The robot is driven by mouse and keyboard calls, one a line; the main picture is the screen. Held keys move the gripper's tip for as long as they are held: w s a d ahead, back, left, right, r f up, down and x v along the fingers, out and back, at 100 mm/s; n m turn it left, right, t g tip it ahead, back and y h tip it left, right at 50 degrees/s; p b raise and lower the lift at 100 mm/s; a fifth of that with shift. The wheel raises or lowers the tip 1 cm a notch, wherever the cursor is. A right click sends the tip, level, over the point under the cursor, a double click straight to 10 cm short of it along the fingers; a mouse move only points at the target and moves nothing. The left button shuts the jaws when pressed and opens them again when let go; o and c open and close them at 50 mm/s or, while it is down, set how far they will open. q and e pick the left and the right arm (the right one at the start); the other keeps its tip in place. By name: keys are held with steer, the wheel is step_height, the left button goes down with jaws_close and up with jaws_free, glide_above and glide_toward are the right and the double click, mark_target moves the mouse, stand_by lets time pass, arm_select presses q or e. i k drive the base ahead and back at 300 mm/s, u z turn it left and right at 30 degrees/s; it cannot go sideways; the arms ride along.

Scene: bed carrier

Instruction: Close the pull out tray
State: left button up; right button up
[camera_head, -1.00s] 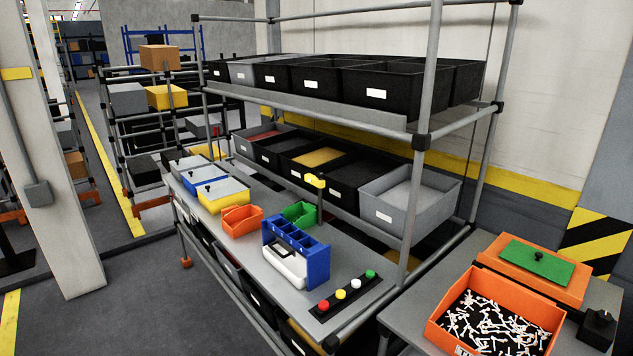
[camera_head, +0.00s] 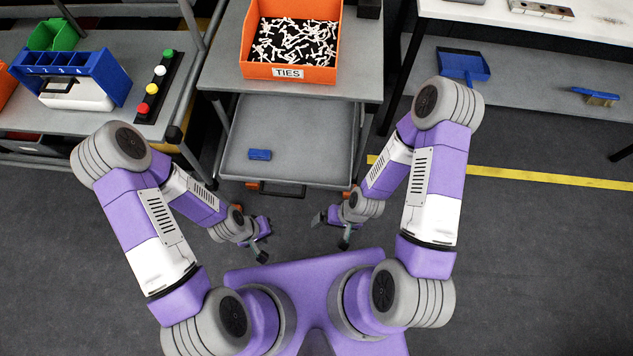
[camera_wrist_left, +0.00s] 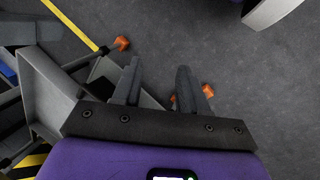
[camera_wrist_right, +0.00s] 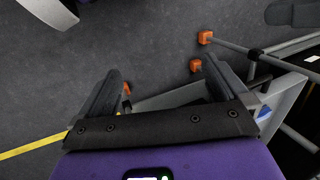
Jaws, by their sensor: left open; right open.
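The grey pull-out tray (camera_head: 305,138) sticks out toward me from under the top of a small cart. A small blue block (camera_head: 260,154) lies on it, and a dark handle (camera_head: 282,189) is at its front edge. My left gripper (camera_head: 262,243) is open and empty, in front of the tray and apart from it. My right gripper (camera_head: 334,229) is open and empty near the tray's front right corner, also apart. The tray's pale wall shows in the left wrist view (camera_wrist_left: 48,88) and in the right wrist view (camera_wrist_right: 284,98). The tray's rear is hidden under the cart top.
An orange bin of ties (camera_head: 290,72) stands on the cart top (camera_head: 222,62). A workbench (camera_head: 55,118) with a blue holder and coloured buttons is at the left. Another table, with a blue dustpan (camera_head: 462,66) and brush (camera_head: 596,97) on its lower shelf, is at the right. Floor is clear beyond both arms.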

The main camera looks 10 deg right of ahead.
mark_target(310, 141)
steer(key=u, duration=2)
steer(key=k, duration=0.9)
steer(key=z, duration=1.3)
